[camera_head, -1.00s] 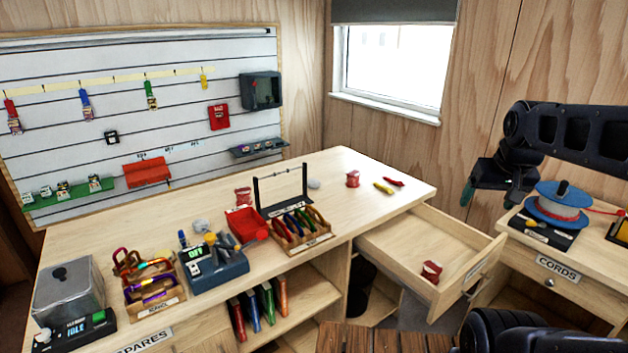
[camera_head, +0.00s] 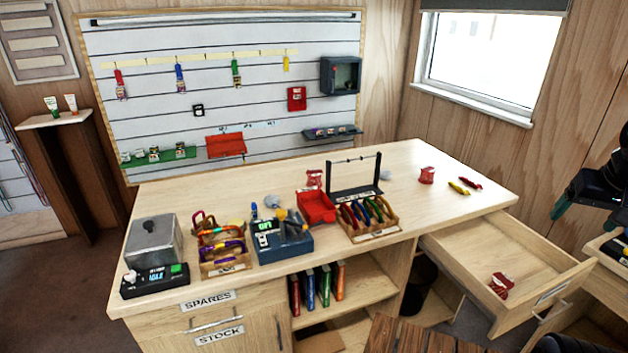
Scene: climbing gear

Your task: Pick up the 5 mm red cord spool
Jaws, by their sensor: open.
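Three small red spool-like items show in the head view. One red spool (camera_head: 427,175) stands on the back right of the bench top. Another red spool (camera_head: 314,179) stands at the back behind the red bin. A third red spool (camera_head: 500,285) lies in the open drawer (camera_head: 455,247) at the right. Their labels are too small to read, so I cannot tell which is 5 mm. My gripper (camera_head: 585,205) is at the right edge, open and empty, right of the bench and apart from all three spools. Part of it is cut off by the frame.
The open drawer juts out in front.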

